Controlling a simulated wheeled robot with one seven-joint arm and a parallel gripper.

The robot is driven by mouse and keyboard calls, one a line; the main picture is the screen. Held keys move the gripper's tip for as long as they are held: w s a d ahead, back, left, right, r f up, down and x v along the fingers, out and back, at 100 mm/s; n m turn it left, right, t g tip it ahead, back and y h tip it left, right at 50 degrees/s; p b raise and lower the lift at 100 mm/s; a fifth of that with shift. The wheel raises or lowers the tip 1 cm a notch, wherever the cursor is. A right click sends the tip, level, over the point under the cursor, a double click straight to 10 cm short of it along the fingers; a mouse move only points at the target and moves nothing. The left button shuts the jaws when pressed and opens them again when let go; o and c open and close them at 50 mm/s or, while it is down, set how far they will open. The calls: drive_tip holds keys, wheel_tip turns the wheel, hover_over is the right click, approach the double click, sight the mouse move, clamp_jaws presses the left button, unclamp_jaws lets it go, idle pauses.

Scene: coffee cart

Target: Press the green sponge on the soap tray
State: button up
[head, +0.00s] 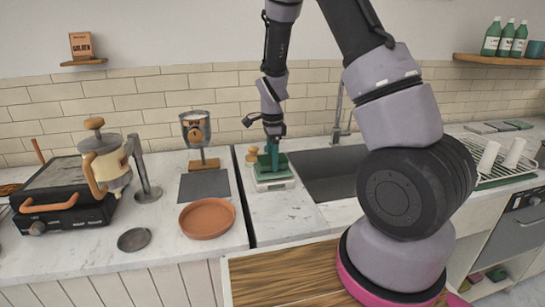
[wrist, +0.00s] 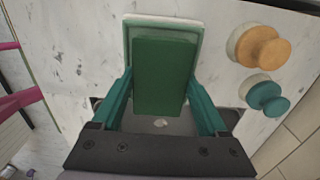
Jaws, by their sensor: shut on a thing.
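The green sponge (head: 266,162) is a dark green block, held upright between the teal fingers of my gripper (head: 273,150). In the wrist view the sponge (wrist: 165,75) fills the space between the fingers, and my gripper (wrist: 163,88) is shut on it. The soap tray (head: 275,185) is a pale, shallow tray on the marble counter, left of the sink. In the wrist view its light rim (wrist: 160,19) shows around the far end of the sponge. The sponge is directly over the tray; I cannot tell whether they touch. My fingers and the sponge hide much of the tray.
The dark sink (head: 330,172) is right of the tray. Two round-knobbed items, one wooden (wrist: 267,47) and one teal (wrist: 266,97), stand close beside the tray. A terracotta dish (head: 207,218) and a grey mat (head: 204,185) lie to the left. Marble in front of the tray is clear.

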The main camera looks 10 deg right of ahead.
drive_tip(key=shift+f, duration=1)
idle(1.2)
idle(0.5)
drive_tip(key=shift+r, duration=3.55)
